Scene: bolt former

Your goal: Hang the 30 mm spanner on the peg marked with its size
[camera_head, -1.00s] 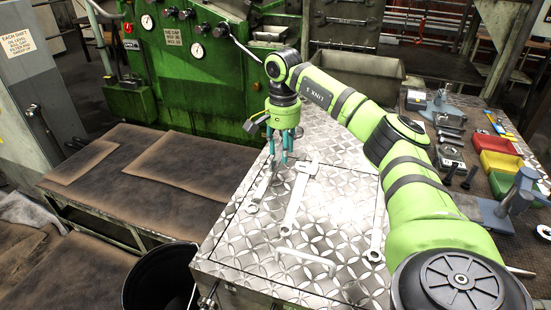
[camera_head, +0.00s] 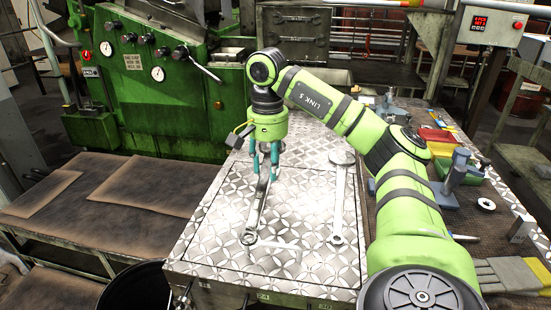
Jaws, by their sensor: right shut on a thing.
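My right gripper (camera_head: 265,172) has its teal fingers pointing down over the patterned metal top, shut on a steel spanner (camera_head: 258,203). The steel slants down toward the viewer to a ring end; it may overlap a second spanner there, and I cannot tell them apart. The fingers partly hide its upper end. Another spanner (camera_head: 339,200) lies to the right on the metal top, its wide head away from me. No size marks are readable. No marked peg can be made out. My left gripper is out of view.
A thin bent bar (camera_head: 278,247) lies near the front of the metal top (camera_head: 205,240). A bench with coloured bins (camera_head: 440,135) and tools stands at right. The green machine (camera_head: 150,90) stands behind. A black bin (camera_head: 140,290) is at front left.

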